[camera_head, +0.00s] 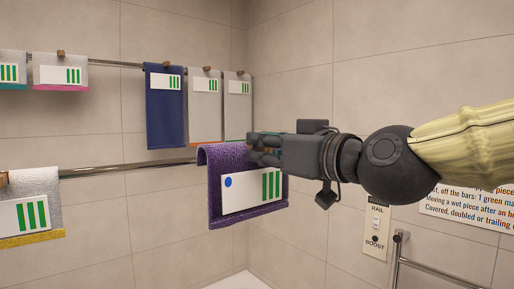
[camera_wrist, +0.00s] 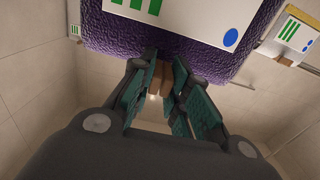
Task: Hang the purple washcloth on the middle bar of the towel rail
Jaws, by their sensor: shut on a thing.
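The purple washcloth (camera_head: 215,208) hangs folded, front face out, with a white card bearing a blue dot and green stripes. My gripper (camera_head: 257,146) is at its top right and is shut; in the wrist view (camera_wrist: 160,75) the fingers close on a brown wooden peg (camera_wrist: 157,80) at the purple washcloth (camera_wrist: 112,40). The lower of the two bars in view (camera_head: 125,168) runs from the left to the cloth's upper left fold. I cannot tell whether the cloth rests on this bar or is held just in front of it.
The upper bar (camera_head: 115,64) carries several pieces, including a navy towel (camera_head: 165,115) and two grey ones on its right. A grey cloth with a yellow hem (camera_head: 40,188) hangs on the lower bar at far left. The lower bar is bare between. A switch panel (camera_head: 376,230) is at lower right.

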